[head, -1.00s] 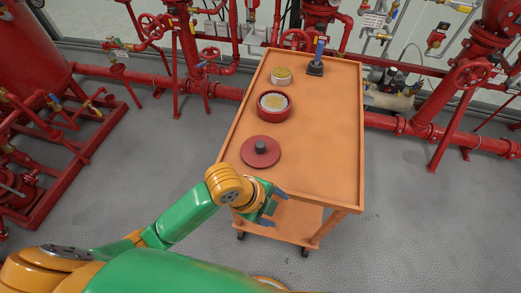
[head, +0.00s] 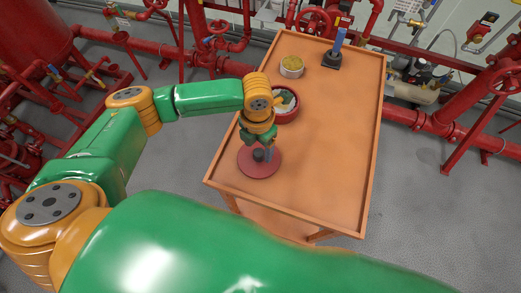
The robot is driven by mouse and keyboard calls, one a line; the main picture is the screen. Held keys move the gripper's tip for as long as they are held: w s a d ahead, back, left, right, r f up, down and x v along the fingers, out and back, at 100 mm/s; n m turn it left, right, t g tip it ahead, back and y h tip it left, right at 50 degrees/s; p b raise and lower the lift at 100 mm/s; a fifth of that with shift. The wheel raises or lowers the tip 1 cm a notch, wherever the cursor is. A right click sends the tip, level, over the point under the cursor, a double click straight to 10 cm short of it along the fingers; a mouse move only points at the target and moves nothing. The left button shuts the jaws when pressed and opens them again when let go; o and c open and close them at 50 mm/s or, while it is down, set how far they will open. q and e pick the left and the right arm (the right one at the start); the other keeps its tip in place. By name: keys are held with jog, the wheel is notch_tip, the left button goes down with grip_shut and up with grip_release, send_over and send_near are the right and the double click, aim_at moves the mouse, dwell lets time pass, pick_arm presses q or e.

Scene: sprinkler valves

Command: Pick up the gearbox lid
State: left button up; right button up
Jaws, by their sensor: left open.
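The gearbox lid (head: 262,168) is a flat red disc with a dark knob on top. It lies on the orange cart top near the cart's left edge. My left gripper (head: 261,156) is right above the lid, pointing down, with its fingers around or beside the knob; I cannot tell whether they touch it. The jaws are open. The round red gearbox housing (head: 290,117) stands just behind the lid, partly hidden by my left wrist. My right gripper is not in view.
The orange cart (head: 330,180) has a raised rim. A pale tub with yellowish contents (head: 291,67) and a dark block with a blue upright piece (head: 332,58) stand at its far end. The right side of the cart top is clear. Red pipes and valves (head: 430,122) line the back.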

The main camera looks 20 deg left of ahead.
aim_at(259, 152)
pick_arm(q)
notch_tip(259, 152, down, 3)
jog(key=shift+s+f, duration=0.1)
jog(key=shift+f, duration=0.1)
jog(key=shift+w+f, duration=0.1)
jog(key=shift+w, duration=0.15)
jog(key=shift+s, duration=0.15)
jog(key=c, duration=1.1)
grip_shut()
jog(key=shift+r, duration=0.2)
